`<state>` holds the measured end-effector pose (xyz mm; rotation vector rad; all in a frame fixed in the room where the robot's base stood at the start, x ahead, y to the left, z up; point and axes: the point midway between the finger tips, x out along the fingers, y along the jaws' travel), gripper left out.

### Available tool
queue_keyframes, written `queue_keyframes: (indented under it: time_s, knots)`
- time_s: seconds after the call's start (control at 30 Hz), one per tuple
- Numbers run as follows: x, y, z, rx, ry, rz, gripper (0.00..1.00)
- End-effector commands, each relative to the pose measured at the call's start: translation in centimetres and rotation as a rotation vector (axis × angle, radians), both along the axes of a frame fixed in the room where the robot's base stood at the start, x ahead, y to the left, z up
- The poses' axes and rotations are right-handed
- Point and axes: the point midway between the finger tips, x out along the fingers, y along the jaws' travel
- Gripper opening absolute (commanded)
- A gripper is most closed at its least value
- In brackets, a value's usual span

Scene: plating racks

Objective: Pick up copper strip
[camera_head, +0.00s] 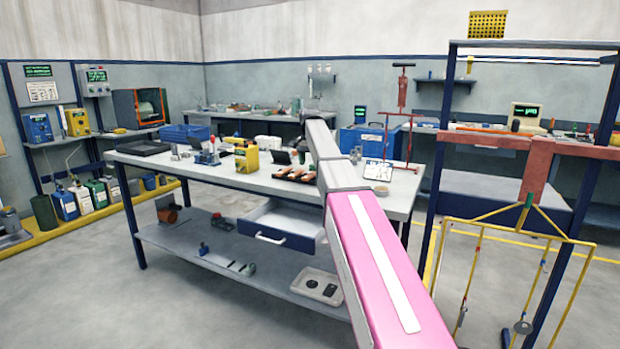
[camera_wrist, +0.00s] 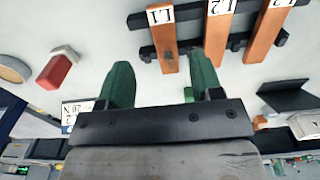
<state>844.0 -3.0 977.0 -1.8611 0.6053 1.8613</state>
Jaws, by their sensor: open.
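Copper strips lie side by side across a black rack on the white bench. In the wrist view they carry white labels: L1 (camera_wrist: 163,40), L2 (camera_wrist: 217,38) and another at the right (camera_wrist: 265,38). In the head view the copper strips (camera_head: 296,173) are small, just left of my arm. My gripper (camera_wrist: 163,62) has green fingers spread apart, with nothing held. I cannot tell the height gap. My arm hides the gripper in the head view.
A red and white block (camera_wrist: 57,70) and a round dish (camera_wrist: 12,68) lie left of the rack in the wrist view. A yellow container (camera_head: 246,159) stands left of the strips. An open drawer (camera_head: 281,222) juts from the bench front. A frame stands at right.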

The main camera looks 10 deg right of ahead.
Motion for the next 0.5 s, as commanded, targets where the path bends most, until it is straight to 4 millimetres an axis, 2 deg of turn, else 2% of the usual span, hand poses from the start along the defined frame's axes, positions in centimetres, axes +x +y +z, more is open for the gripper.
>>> queue_keyframes:
  time_s: [0.17, 0.4, 0.5]
  knots:
    - [0.1, 0.3, -1.5, 0.000, 0.001, 0.000, 0.60]
    - [0.2, 0.5, -4.8, 0.000, 0.001, 0.000, 0.60]
    - [0.3, 0.5, -5.2, 0.000, 0.000, 0.000, 0.60]
